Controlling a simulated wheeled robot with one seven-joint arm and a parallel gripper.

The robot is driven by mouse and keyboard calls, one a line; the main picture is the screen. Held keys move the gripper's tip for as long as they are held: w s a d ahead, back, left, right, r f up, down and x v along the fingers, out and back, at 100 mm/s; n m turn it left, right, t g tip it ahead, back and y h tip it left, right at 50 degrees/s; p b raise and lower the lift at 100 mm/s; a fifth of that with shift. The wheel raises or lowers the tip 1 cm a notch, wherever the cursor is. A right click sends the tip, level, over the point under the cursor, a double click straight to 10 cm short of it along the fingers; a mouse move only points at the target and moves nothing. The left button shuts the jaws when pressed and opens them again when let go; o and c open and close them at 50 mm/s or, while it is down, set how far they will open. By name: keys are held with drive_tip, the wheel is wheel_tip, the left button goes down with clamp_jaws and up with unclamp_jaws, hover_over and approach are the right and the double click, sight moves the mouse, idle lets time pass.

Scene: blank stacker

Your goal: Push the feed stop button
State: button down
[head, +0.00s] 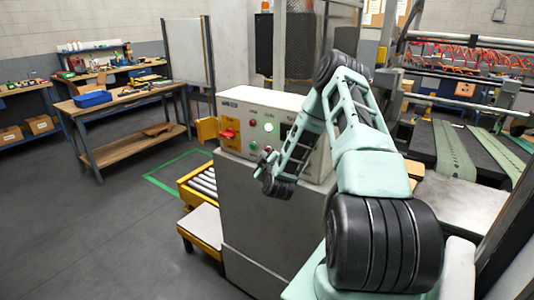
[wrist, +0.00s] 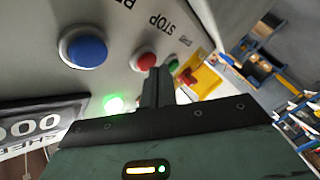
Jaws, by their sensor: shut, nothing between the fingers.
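The control panel (head: 283,107) is on the front of a grey machine cabinet. In the wrist view it appears upside down. The red button (wrist: 145,62) there has the word STOP beside it, and I take it as the feed stop button. In the head view it shows as a small red spot (head: 268,149). My gripper (wrist: 156,74) is shut and empty, its fingertips close to the red button's lower right edge. I cannot tell whether they touch it. In the head view my gripper (head: 262,167) is just in front of the panel's lower part.
A blue button (wrist: 83,47) and a partly hidden green button (wrist: 173,61) flank the red one. A lit green lamp (wrist: 114,104) is close by. A yellow-backed red switch (head: 229,134) sits at the panel's left. A roller conveyor (head: 203,182) stands left of the cabinet.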

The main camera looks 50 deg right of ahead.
drive_tip(key=shift+d, duration=0.45)
idle(0.6)
drive_tip(key=shift+a, duration=0.9)
drive_tip(key=shift+s+a+b, duration=0.15)
drive_tip(key=shift+a+b, duration=0.15)
drive_tip(key=shift+a, duration=0.95)
drive_tip(key=shift+s+a+b, duration=0.1)
drive_tip(key=shift+a+b, duration=0.15)
drive_tip(key=shift+a, duration=1)
